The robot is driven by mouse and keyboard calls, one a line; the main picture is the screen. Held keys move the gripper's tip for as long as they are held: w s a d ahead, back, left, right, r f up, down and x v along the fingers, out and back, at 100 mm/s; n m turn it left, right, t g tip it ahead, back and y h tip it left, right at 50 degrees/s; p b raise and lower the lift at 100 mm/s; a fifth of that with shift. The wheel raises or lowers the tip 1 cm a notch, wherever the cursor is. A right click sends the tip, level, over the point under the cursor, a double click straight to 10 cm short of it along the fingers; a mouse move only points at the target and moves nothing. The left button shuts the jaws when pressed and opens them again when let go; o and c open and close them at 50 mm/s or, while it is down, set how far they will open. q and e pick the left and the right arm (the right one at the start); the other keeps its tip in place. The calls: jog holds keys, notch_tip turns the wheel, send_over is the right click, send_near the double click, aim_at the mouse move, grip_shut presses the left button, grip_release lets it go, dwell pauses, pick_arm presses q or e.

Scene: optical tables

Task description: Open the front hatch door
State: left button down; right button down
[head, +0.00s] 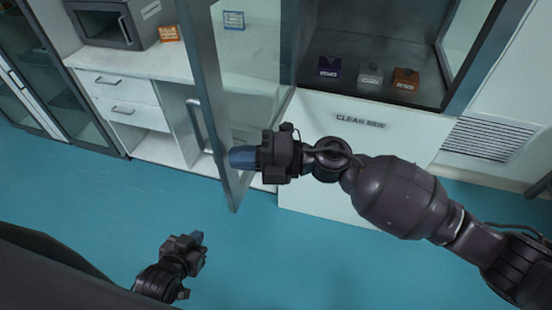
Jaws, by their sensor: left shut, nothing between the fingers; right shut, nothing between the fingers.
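The front hatch door is a glass panel in a grey frame (207,95). It stands swung out to the left of the hatch opening (345,100). Its bar handle (196,124) is on the side facing left. My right gripper (232,157), with blue fingertips, is shut and empty. It overlaps the lower part of the door on the side facing the opening; I cannot tell whether it touches. It hides part of the lower door. My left gripper (200,238) is shut and empty, low over the floor and apart from the door.
Inside the hatch are a dark blue box (329,68), a grey box (369,75) and a brown box (405,79). A white counter with drawers (120,87) stands left of the door, with a grey oven-like unit (112,25). The teal floor (80,190) is clear.

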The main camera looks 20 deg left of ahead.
jog(key=w+a+m+t, duration=0.1)
jog(key=a+t, duration=0.1)
jog(key=a, duration=1)
jog(key=shift+w+a+p, duration=0.2)
jog(key=shift+a+p, duration=0.1)
jog(key=shift+p, duration=0.05)
jog(key=shift+d, duration=0.15)
